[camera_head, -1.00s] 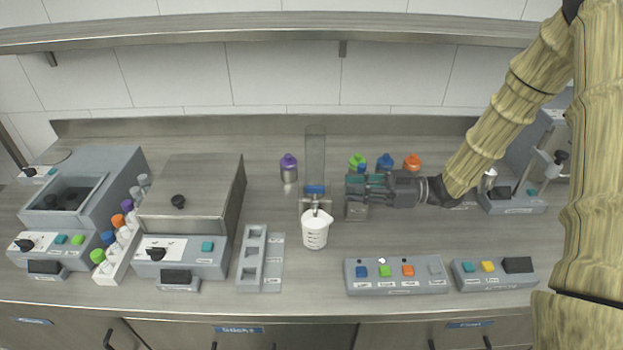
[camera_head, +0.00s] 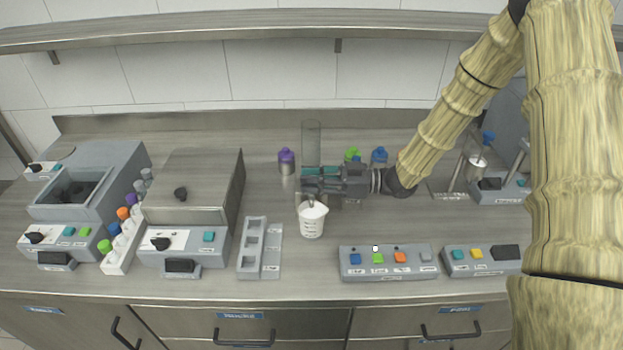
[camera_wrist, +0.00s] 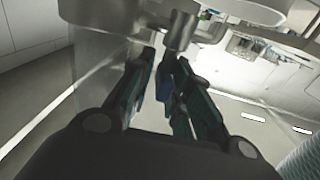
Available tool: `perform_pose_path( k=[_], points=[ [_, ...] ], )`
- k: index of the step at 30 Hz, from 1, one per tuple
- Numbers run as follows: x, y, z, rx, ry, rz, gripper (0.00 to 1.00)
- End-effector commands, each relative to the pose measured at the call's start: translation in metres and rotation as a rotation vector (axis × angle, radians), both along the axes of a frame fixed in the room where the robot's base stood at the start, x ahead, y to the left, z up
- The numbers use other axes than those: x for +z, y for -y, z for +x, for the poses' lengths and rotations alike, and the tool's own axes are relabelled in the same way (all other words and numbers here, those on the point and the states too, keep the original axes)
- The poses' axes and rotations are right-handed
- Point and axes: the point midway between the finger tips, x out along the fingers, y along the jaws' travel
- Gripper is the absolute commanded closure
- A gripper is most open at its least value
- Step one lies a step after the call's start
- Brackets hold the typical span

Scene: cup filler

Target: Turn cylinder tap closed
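The clear cylinder (camera_head: 311,138) stands upright at the back middle of the counter in the head view. Its blue tap handle (camera_wrist: 164,84) shows in the wrist view under a grey metal spout (camera_wrist: 181,32). In the head view my gripper hides the handle. My gripper (camera_head: 307,181) reaches in from the right, in front of the cylinder's lower part. In the wrist view my gripper (camera_wrist: 165,60) is open, with a finger on each side of the handle. The handle is close to the right finger; I cannot tell if they touch. A white beaker (camera_head: 312,222) stands below the gripper.
A purple-capped bottle (camera_head: 286,161) stands left of the cylinder. Green-capped (camera_head: 352,155) and blue-capped (camera_head: 379,156) bottles stand behind my gripper. A button panel (camera_head: 388,263) lies at the front right, and a grey slotted rack (camera_head: 250,262) left of the beaker.

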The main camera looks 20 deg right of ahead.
Motion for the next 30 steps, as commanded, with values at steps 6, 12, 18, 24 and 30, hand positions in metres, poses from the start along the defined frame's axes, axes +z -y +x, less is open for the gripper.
perform_pose_path(
  k=[6,12,18,24,30],
  points=[
    [0.0002,-0.0002,-0.0002,0.001,0.0,0.0,1.0],
    [-0.0005,-0.0002,0.0,0.005,0.0,-0.001,1.0],
    [-0.0015,0.0003,0.0001,0.053,0.0,-0.003,1.0],
    [-0.0008,0.0003,-0.0003,0.061,-0.001,-0.002,1.0],
    [-0.0008,0.0003,-0.0004,0.061,-0.001,-0.002,0.8]
  ],
)
